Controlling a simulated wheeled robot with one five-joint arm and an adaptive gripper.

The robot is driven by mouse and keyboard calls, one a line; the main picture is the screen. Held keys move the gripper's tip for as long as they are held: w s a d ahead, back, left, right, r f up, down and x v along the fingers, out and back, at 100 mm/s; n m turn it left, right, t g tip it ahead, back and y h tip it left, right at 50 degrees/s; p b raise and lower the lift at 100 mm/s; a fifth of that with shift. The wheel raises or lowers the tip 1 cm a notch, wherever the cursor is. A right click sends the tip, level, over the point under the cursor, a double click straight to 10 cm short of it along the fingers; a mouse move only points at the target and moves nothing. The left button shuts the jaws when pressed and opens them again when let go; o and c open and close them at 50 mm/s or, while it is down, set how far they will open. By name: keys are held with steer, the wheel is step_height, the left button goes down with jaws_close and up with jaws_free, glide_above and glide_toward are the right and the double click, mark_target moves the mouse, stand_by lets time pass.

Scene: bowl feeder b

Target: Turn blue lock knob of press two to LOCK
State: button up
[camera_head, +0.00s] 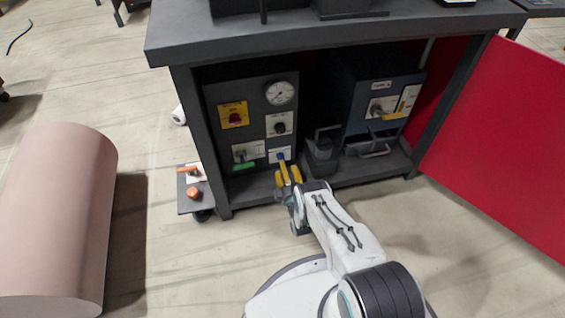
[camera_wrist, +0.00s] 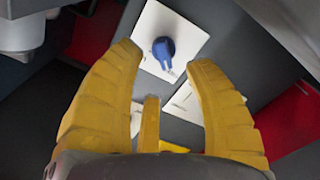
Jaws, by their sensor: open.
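The blue lock knob (camera_wrist: 164,50) sits on a white plate (camera_wrist: 180,28) on a dark panel, in the wrist view. Its pointer is toward the bottom of that view; the plate's markings are too small to read. In the head view the knob (camera_head: 281,156) shows as a small blue spot low on the press front (camera_head: 256,105), just above my gripper. My gripper (camera_head: 288,174) has yellow fingers and is open and empty. In the wrist view its fingertips (camera_wrist: 166,55) stand on both sides of the knob's lower part, apart from it.
The bench top (camera_head: 340,34) overhangs the press. A gauge (camera_head: 280,93), a red knob on a yellow plate (camera_head: 234,115), a black knob (camera_head: 280,127) and a green handle (camera_head: 243,166) are nearby. A second machine (camera_head: 378,92) stands right, beside an open red door (camera_head: 505,135).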

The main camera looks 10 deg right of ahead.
mark_target(281, 158)
steer(key=shift+w+f+b, duration=0.25)
steer(key=shift+w+b, duration=0.75)
steer(key=shift+w, duration=0.05)
steer(key=shift+w+r+b, duration=0.2)
steer(key=shift+w+b, duration=0.3)
steer(key=shift+w, duration=0.65)
steer(key=shift+c, duration=0.5)
jaws_close()
